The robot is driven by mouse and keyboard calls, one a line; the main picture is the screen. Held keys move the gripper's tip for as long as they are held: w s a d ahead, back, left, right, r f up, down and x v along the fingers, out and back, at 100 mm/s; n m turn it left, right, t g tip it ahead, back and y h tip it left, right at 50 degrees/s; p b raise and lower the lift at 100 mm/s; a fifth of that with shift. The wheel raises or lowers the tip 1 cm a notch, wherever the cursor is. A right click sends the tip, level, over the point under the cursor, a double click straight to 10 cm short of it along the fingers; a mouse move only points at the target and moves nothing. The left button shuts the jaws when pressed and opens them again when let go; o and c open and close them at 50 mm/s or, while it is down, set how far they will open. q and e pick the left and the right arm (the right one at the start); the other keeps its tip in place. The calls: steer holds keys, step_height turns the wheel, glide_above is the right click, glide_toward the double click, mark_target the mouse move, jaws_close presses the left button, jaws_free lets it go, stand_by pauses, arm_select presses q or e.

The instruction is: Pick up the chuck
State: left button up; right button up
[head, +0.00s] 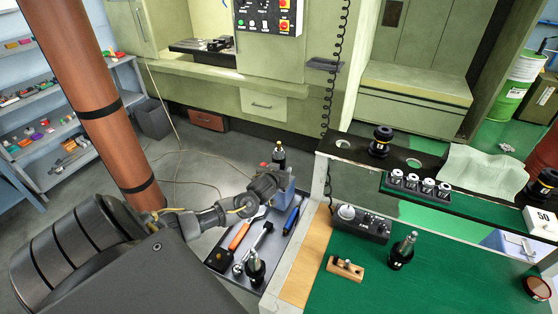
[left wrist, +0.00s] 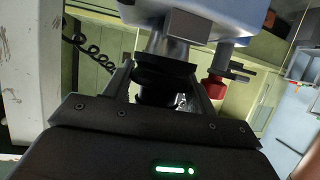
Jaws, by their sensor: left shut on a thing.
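My left gripper (head: 268,184) reaches over the dark tray beside a blue-grey block. In the left wrist view its fingers (left wrist: 160,92) are shut on a chuck (left wrist: 165,70), with a black ringed collar and a silver part above it. The silver part meets or passes in front of the pale blue block (left wrist: 205,14); I cannot tell if they touch. In the head view the held chuck is mostly hidden by the gripper. Other black chucks stand on the tray (head: 255,267), on the green mat (head: 402,251) and on the dark rack (head: 380,141). My right gripper is not in view.
The tray (head: 224,270) holds an orange-handled tool (head: 239,236), a blue-handled tool (head: 291,218) and a wrench. A dark upright thing (head: 279,157) stands behind the gripper. A white frame post stands right of the tray. A red knob (left wrist: 215,86) sits beside the block.

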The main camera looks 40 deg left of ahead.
mark_target(279, 142)
arm_select(q)
step_height(279, 142, up, 14)
steer(key=b, duration=0.2)
steer(key=shift+b, duration=0.3)
steer(key=shift+r, duration=0.75)
stand_by(0.6)
